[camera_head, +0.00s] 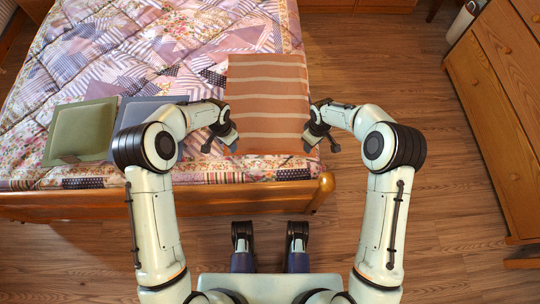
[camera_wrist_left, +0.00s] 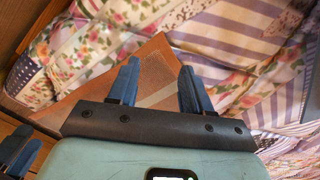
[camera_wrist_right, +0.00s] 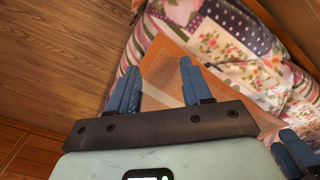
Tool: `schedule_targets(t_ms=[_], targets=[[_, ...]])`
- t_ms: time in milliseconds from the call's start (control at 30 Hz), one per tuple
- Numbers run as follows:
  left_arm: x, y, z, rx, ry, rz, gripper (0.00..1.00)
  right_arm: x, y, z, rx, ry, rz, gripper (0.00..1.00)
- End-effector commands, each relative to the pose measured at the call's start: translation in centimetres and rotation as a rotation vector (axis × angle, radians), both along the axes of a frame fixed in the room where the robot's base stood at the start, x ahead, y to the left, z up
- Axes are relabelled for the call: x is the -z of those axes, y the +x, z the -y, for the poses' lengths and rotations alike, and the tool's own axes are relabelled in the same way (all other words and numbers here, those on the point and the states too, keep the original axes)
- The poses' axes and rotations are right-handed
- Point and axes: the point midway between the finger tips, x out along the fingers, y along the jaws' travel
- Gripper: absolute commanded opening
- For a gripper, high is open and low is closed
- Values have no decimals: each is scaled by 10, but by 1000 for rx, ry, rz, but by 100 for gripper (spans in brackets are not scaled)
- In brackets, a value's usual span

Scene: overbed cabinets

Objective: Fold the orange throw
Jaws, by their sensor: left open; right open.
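The orange throw (camera_head: 268,95) with pale stripes lies flat and spread on the right side of the bed, reaching toward its foot. My left gripper (camera_head: 226,140) is at its near left corner, open. In the left wrist view the orange corner (camera_wrist_left: 152,62) shows between and beyond the two blue fingers (camera_wrist_left: 156,78). My right gripper (camera_head: 312,138) is at the near right corner, open. In the right wrist view the throw's corner (camera_wrist_right: 163,62) shows between its fingers (camera_wrist_right: 160,80). Whether the fingers touch the cloth cannot be told.
The bed has a patchwork quilt (camera_head: 140,50). A green cushion (camera_head: 82,130) and a grey-blue cushion (camera_head: 128,112) lie left of my left gripper. A wooden bed frame (camera_head: 270,198) runs along the near edge. A wooden drawer cabinet (camera_head: 500,90) stands right, with clear floor (camera_head: 425,90) between.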

Motion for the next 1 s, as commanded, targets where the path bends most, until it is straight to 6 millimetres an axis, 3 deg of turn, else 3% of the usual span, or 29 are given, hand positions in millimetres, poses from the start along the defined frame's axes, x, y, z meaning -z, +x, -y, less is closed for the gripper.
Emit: schedule_targets(t_ms=[200,667,933,1000], targets=[[18,0,-1,-1,1,1,49,18,0,1,0,-1,1,49],[26,0,0,0,0,-1,49,26,0,0,1,-1,-1,49],[25,0,-1,0,1,-2,7,24,0,1,1,-1,0,7],[25,-1,-1,0,1,-2,0,24,0,1,1,-2,-1,0]])
